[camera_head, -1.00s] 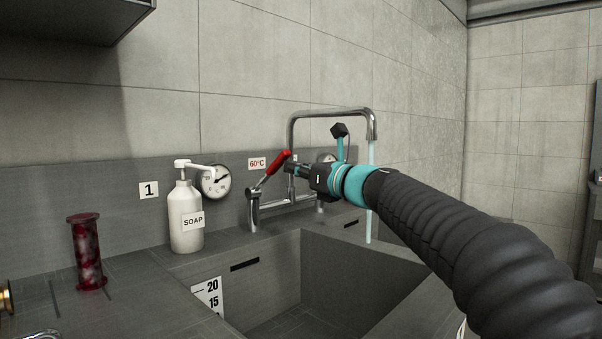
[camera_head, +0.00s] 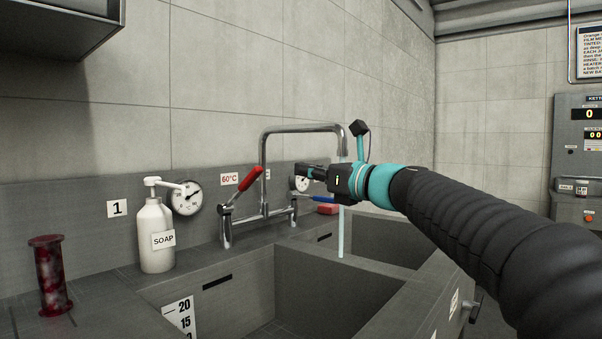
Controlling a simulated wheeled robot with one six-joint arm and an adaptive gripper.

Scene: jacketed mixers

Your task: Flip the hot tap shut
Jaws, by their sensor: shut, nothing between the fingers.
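The hot tap is the lever with the red handle (camera_head: 240,187) at the left of the chrome mixer (camera_head: 264,160). The red handle slants up to the right. The blue-handled lever (camera_head: 318,198) shows at the mixer's right, partly behind my gripper. Water (camera_head: 341,225) runs from the spout down towards the sink. My gripper (camera_head: 299,171) is shut and empty. In the picture it lies right of the red handle, with a visible gap, its fingertips pointing left. How far it is from the mixer in depth is hard to tell.
Two sink basins (camera_head: 285,268) lie below the mixer. A soap bottle (camera_head: 155,235), a round gauge (camera_head: 186,198) and a dark red cylinder (camera_head: 48,275) are to the left. A red block (camera_head: 327,209) sits behind the basins. A control panel (camera_head: 580,160) hangs at the far right.

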